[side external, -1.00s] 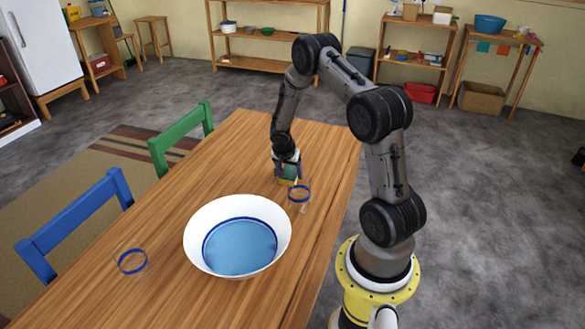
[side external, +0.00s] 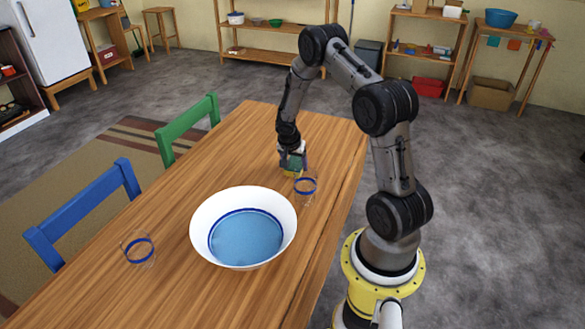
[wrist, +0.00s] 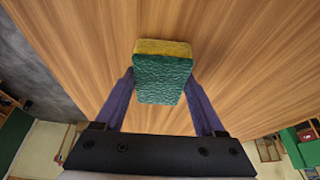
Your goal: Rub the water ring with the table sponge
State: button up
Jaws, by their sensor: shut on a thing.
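My gripper (side external: 293,160) is low over the wooden table (side external: 335,135), behind the clear glass with a blue band (side external: 305,186). It is shut on the table sponge (wrist: 163,48), which has a green scouring side and a yellow side. In the wrist view my gripper (wrist: 160,82) has one purple finger on each side of the sponge. The sponge is at or just above the tabletop; I cannot tell if it touches. I cannot make out a water ring in either view; it may be hidden under the sponge or too faint.
A large white bowl with a blue inside (side external: 245,238) stands on the table in front of the glass. A second blue-banded glass (side external: 139,250) is at the left. A blue chair (side external: 85,210) and a green chair (side external: 188,130) line the left edge. The table's far end is clear.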

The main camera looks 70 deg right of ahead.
aim_at(291, 172)
jog(key=shift+d, duration=2.9)
jog(key=shift+a, duration=4.95)
notch_tip(291, 172, up, 8)
jog(key=shift+a+r, duration=0.1)
jog(key=shift+a, duration=0.05)
jog(key=w+a+r+n+t+y, duration=0.1)
jog(key=w+a+r+n, duration=0.3)
jog(key=a, duration=0.5)
jog(key=w+a+r+n+t+y, duration=0.1)
jog(key=w+a+r+n, duration=0.3)
jog(key=a, duration=0.6)
jog(key=w+a+r+n+t+y, duration=0.15)
jog(key=w+a+r+n, duration=0.25)
jog(key=a, duration=0.5)
jog(key=s+a+f+n+y, duration=0.1)
jog(key=s+f+n, duration=0.4)
jog(key=f, duration=0.7)
jog(key=shift+s+a, duration=0.15)
jog(key=shift+s, duration=0.45)
